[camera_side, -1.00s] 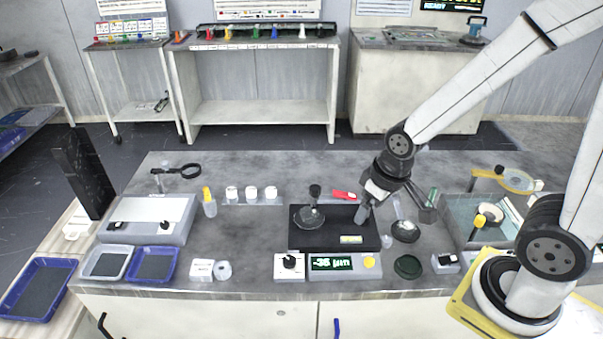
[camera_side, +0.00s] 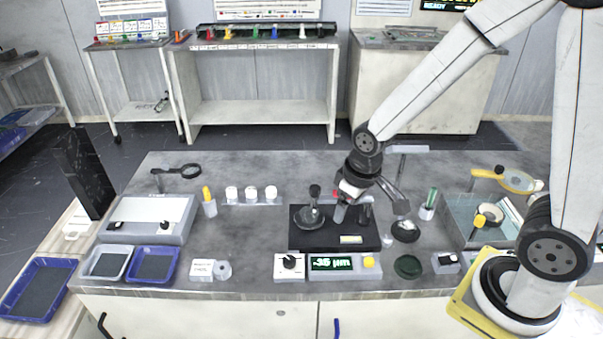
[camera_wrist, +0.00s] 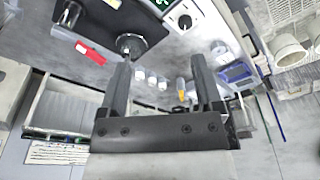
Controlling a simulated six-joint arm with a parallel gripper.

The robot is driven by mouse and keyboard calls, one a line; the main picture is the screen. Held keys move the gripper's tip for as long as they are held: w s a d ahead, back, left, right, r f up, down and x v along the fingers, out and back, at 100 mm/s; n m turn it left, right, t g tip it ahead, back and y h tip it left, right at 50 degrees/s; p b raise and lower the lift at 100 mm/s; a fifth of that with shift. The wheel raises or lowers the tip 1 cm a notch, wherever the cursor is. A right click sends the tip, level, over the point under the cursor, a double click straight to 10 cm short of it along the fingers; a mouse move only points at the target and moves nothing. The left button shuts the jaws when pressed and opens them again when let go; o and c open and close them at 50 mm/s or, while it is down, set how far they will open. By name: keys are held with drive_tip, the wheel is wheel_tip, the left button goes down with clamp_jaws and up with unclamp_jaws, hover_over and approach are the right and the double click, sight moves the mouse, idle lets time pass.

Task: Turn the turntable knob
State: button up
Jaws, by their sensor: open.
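A white box with a round black knob (camera_side: 290,261) stands at the front edge of the bench, left of the green number display. The same knob shows at the top of the wrist view (camera_wrist: 185,21). Behind it is a black base plate (camera_side: 307,240) carrying a small disc with a dark post (camera_side: 312,213). I cannot tell which part is the turntable itself. My gripper (camera_side: 352,212) points down over the right part of the black plate, right of the disc and away from the knob. In the wrist view its two fingers (camera_wrist: 162,75) are wide apart with nothing between them.
The display unit (camera_side: 345,264) with a yellow button adjoins the knob box. A yellow-capped bottle (camera_side: 209,202) and several white jars stand behind left. A red item (camera_wrist: 90,52) lies near the plate. A dark round pad (camera_side: 408,267) lies right. Bench left of the plate is fairly clear.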

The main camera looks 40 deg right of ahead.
drive_tip(key=w+a+f+n+g, duration=0.1)
drive_tip(key=w+a+f+n, duration=0.15)
drive_tip(key=w+f, duration=0.4)
drive_tip(key=n+g, duration=0.1)
drive_tip(key=n, duration=0.1)
hover_over(289, 260)
wheel_tip(289, 260, down, 8)
drive_tip(key=shift+w+f, duration=0.1)
drive_tip(key=shift+f, duration=0.1)
drive_tip(key=shift+f, duration=3.8)
clamp_jaws()
